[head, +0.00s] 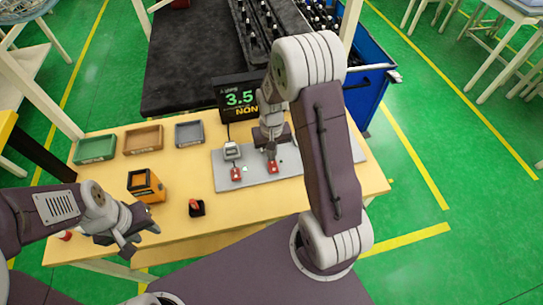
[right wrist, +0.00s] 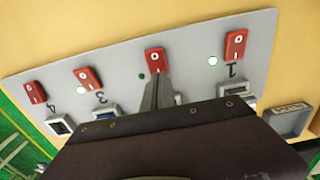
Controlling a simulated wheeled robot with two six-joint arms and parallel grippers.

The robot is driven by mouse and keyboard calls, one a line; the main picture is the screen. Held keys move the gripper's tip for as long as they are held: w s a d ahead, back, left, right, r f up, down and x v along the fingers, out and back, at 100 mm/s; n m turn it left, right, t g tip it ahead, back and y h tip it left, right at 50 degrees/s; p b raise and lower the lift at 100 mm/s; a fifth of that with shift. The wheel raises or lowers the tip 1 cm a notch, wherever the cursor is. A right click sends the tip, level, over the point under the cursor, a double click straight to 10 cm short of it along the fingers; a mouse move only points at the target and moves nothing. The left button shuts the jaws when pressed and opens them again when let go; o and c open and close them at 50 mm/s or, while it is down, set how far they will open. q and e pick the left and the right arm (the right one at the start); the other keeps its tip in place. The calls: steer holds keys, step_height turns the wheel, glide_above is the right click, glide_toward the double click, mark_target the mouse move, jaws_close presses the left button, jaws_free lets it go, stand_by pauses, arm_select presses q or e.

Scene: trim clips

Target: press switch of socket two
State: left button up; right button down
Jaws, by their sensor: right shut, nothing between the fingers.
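A grey socket panel (head: 222,180) lies on the yellow table. In the right wrist view it carries several red switches, with the numbers 4, 3 and 1 readable. The switch of socket two (right wrist: 155,60) sits between those of three (right wrist: 88,78) and one (right wrist: 236,43). My right gripper (right wrist: 160,86) is shut and empty, its tips just below the switch of socket two; I cannot tell whether they touch. It hides that number and part of the socket. The small light beside switch two is dark green; the one by switch one is bright. My left gripper (head: 140,242) is open and empty near the table's front.
A display (head: 240,95) reading 3.5 stands behind the panel. Green (head: 95,148), brown (head: 143,139) and grey (head: 189,133) trays lie at the back left. An orange device (head: 146,185) and a red-and-black item (head: 196,208) stand on the table near my left gripper.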

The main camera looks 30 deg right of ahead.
steer(key=shift+f, duration=0.9)
steer(key=shift+f+g+p, duration=0.1)
steer(key=shift+g+p, duration=0.2)
steer(key=shift+w+f, duration=0.1)
steer(key=shift+s+a+r+p, duration=0.15)
steer(key=shift+s+r+p, duration=0.2)
steer(key=shift+s, duration=0.4)
